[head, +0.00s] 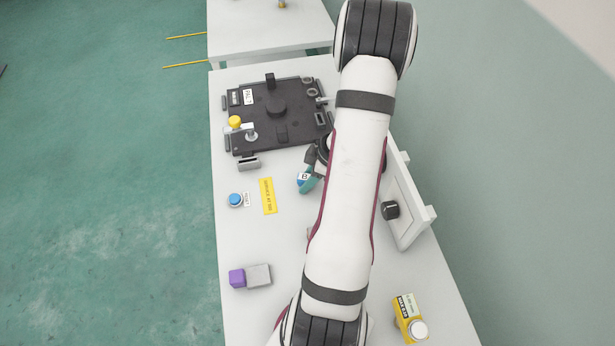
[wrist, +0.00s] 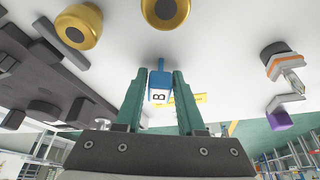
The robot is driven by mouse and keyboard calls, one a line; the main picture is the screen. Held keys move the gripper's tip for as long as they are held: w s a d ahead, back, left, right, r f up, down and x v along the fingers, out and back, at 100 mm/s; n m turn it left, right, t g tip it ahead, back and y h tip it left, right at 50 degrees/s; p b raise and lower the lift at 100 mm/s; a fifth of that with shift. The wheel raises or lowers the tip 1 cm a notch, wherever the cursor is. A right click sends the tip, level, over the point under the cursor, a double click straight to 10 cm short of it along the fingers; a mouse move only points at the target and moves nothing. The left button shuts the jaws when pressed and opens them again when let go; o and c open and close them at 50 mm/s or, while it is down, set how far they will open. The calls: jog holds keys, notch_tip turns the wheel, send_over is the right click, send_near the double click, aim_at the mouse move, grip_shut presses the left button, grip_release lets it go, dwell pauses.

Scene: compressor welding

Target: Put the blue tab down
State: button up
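The blue tab (wrist: 160,86) has a white face marked B. It sits between the two green fingers of my gripper (wrist: 160,78) in the wrist view, with a finger against each side. In the head view the tab (head: 303,180) shows at the green fingertips, just left of my arm, over the white table (head: 285,230). I cannot tell whether the tab touches the table.
A black fixture plate (head: 298,97) with a yellow knob (head: 235,122) lies behind. A blue button (head: 235,199) and yellow label (head: 268,196) are left. Purple (head: 237,278) and grey (head: 259,275) blocks sit nearer. A white upright panel (head: 408,190) stands right; a yellow box (head: 405,307) is front right.

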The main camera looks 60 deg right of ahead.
jog(key=shift+o, duration=1.4)
jog(key=shift+r, duration=0.15)
jog(key=v, duration=1.2)
jog(key=w+a+r+m+g+y, duration=0.1)
jog(key=w+a+r+m, duration=0.2)
jog(key=a, duration=0.7)
jog(key=w+a+r+m+g, duration=0.1)
jog(key=w+a+r, duration=0.3)
jog(key=a, duration=0.6)
jog(key=s+a+r+m+g, duration=0.2)
jog(key=s+a+m, duration=0.4)
jog(key=s+a, duration=0.4)
jog(key=a, duration=0.3)
jog(key=shift+s+a+r+h, duration=0.25)
jog(key=shift+s+r+h, duration=0.1)
jog(key=shift+r+h, duration=0.05)
